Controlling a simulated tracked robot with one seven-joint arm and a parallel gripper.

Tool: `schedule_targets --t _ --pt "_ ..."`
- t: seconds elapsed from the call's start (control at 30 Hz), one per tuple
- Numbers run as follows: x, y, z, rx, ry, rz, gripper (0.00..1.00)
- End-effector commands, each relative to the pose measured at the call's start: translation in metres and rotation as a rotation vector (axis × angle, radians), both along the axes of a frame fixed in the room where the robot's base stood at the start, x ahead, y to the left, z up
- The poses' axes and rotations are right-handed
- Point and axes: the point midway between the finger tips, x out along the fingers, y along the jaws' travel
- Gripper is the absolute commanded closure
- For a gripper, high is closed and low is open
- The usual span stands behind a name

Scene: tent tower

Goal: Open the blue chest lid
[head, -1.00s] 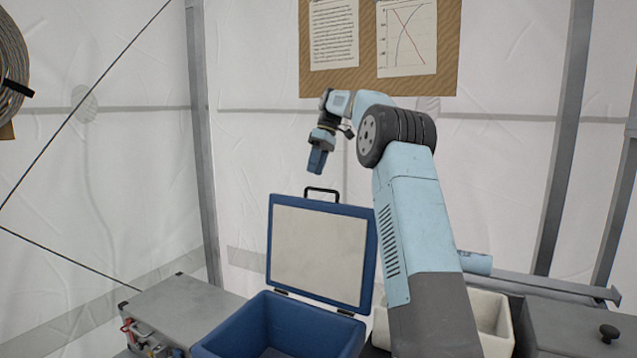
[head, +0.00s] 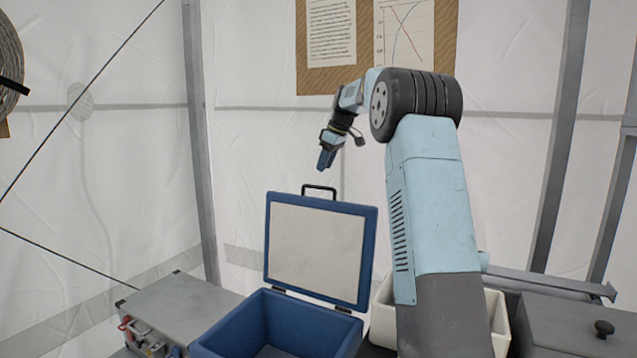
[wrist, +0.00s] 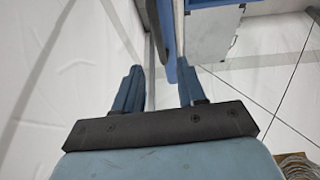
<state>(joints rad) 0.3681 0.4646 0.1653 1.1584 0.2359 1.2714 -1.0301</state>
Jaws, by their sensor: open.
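The blue chest (head: 225,328) stands at the bottom middle of the head view. Its lid (head: 320,249), blue-framed with a pale inner panel, stands raised and near upright on its hinges. A dark handle (head: 320,190) sits on the lid's top edge. My gripper (head: 323,166) is above the lid, a little over the handle, pointing down and empty. In the wrist view its two blue fingers (wrist: 158,85) are spread apart, and a blue edge of the lid (wrist: 167,40) shows just beyond them. Whether a finger touches the lid cannot be told.
A grey metal case (head: 180,304) with red clips stands left of the chest. A white bin (head: 497,315) is right of it, partly behind my arm. A dark grey box (head: 570,325) is at the far right. Tent poles and white fabric walls stand behind.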

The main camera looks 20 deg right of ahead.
Motion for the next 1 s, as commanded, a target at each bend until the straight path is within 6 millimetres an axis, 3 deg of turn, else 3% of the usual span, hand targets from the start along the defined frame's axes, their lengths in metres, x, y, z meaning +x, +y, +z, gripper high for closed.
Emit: schedule_targets --t 0.1,0.4,0.87,1.0 --pt "0.006 0.005 -0.021 0.001 0.003 0.001 0.6" --pt "0.02 0.015 -0.059 0.0 0.001 0.0 0.6" --pt "0.023 0.017 -0.069 0.0 0.0 0.0 0.6" --pt "0.023 0.017 -0.069 0.0 0.0 0.0 0.71"
